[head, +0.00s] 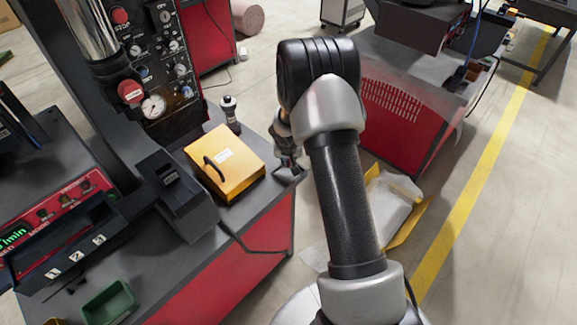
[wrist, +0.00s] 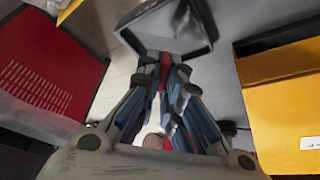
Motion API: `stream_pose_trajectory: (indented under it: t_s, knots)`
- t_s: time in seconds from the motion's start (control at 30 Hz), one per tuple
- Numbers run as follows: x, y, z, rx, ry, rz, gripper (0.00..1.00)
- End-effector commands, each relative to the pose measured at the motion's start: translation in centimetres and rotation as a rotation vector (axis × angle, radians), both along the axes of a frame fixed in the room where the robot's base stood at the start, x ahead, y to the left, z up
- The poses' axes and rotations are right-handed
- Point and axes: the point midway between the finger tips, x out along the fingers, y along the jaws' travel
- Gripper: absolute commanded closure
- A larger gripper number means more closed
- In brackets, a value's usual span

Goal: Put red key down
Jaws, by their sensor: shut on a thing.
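My gripper (wrist: 163,70) is shut on a thin red piece, the red key (wrist: 164,76), of which only a narrow strip shows between the fingers in the wrist view. The fingertips lie close to a small dark-rimmed grey square piece (wrist: 206,42); I cannot tell whether they touch it. In the head view my gripper (head: 289,165) is partly hidden by my arm, near the right corner of the dark bench top (head: 262,205). The key cannot be made out in the head view.
A yellow box (head: 224,165) with a black handle stands on the bench just left of my gripper; it also shows in the wrist view (wrist: 280,95). A dark cylindrical fitting (head: 230,115) stands behind it. A red cabinet (head: 400,110) is to the right across a floor gap.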

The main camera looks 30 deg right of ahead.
Motion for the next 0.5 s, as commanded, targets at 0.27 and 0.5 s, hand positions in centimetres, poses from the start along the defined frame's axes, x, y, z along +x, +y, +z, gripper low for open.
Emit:
stream_pose_trajectory:
  t_s: [0.27, 0.5]
  knots:
    - [0.03, -0.01, -2.07, 0.0, -0.001, 0.0, 1.0]
    - [0.02, -0.01, -2.24, 0.0, 0.0, 0.0, 1.0]
